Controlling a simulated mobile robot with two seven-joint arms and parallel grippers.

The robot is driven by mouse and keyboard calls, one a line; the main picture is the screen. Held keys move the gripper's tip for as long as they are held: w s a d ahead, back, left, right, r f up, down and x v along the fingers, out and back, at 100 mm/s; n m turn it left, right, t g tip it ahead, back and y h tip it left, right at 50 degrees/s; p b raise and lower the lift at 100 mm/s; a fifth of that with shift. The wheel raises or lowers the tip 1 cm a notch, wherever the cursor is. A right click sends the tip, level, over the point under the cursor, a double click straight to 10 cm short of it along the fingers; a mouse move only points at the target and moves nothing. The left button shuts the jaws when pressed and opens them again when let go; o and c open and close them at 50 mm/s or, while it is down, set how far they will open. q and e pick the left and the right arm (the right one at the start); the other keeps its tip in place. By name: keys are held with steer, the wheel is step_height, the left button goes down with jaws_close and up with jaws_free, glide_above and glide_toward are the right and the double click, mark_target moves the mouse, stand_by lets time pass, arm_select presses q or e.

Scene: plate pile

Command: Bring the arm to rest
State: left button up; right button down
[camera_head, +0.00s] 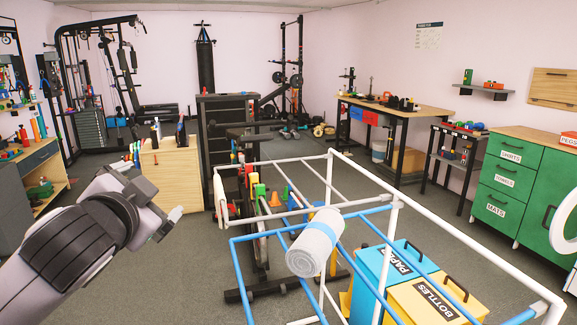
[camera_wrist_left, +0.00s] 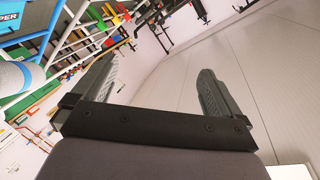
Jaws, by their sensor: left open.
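My left gripper (camera_head: 168,223) is at the left of the head view, raised over the open floor and pointing right. In the left wrist view (camera_wrist_left: 165,82) its two fingers stand apart with nothing between them. A rolled light-grey towel or mat (camera_head: 316,242) with a blue band lies on the blue bars of a white and blue rack (camera_head: 345,160), right of the gripper and apart from it. The roll also shows at the left edge of the left wrist view (camera_wrist_left: 14,78). My right gripper is not in view; a white curved part at the right edge is unclear.
The rack stands close in front. Behind its bars are a blue bin (camera_head: 372,282) marked paper and a yellow bin (camera_head: 425,305) marked bottles. A wooden cabinet (camera_head: 168,172) stands behind my left gripper. A green drawer cabinet (camera_head: 508,180) is at right. Grey floor (camera_head: 110,172) is clear at left.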

arm_select(q)
steer(key=s+a+f+g+h, duration=0.1)
steer(key=s+f+g, duration=0.1)
steer(key=f, duration=1.1)
steer(key=s+a+f+g+h, duration=0.1)
steer(key=s+a+f+h, duration=0.1)
steer(key=f, duration=1.2)
steer(key=s+a+f+g, duration=0.2)
steer(key=s+a+f, duration=0.1)
steer(key=s+f, duration=0.6)
steer(key=s+a+f+g, duration=0.1)
steer(key=s+a+f, duration=0.1)
steer(key=s+f, duration=0.75)
steer(key=d+r+n+p, duration=0.3)
steer(key=d+r+n, duration=0.1)
steer(key=d, duration=0.5)
steer(key=shift+s+d+n+t+h+p, duration=0.3)
steer(key=shift+s+d+n+h+p, duration=0.1)
steer(key=shift+n, duration=0.4)
